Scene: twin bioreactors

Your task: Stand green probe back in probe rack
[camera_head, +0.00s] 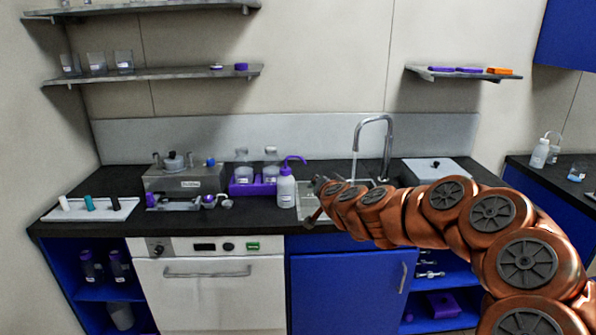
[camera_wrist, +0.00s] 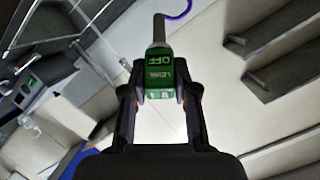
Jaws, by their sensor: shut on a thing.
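The green probe (camera_wrist: 160,72) has a green body with upside-down lettering and a grey shaft that points away from me in the wrist view. My gripper (camera_wrist: 160,92) is shut on its green body, one finger on each side. In the head view my gripper (camera_head: 318,188) is above the counter by the sink, to the right of the white wash bottle (camera_head: 286,190); the probe cannot be made out clearly there. I cannot tell for sure which thing is the probe rack. A white tray (camera_head: 68,213) at the counter's left end carries white, teal and black pieces.
A grey metal unit (camera_head: 185,181) and a purple holder (camera_head: 247,189) with clear bottles stand at the back of the counter. The tap (camera_head: 388,140) rises behind my arm. Shelves (camera_head: 160,74) hang above.

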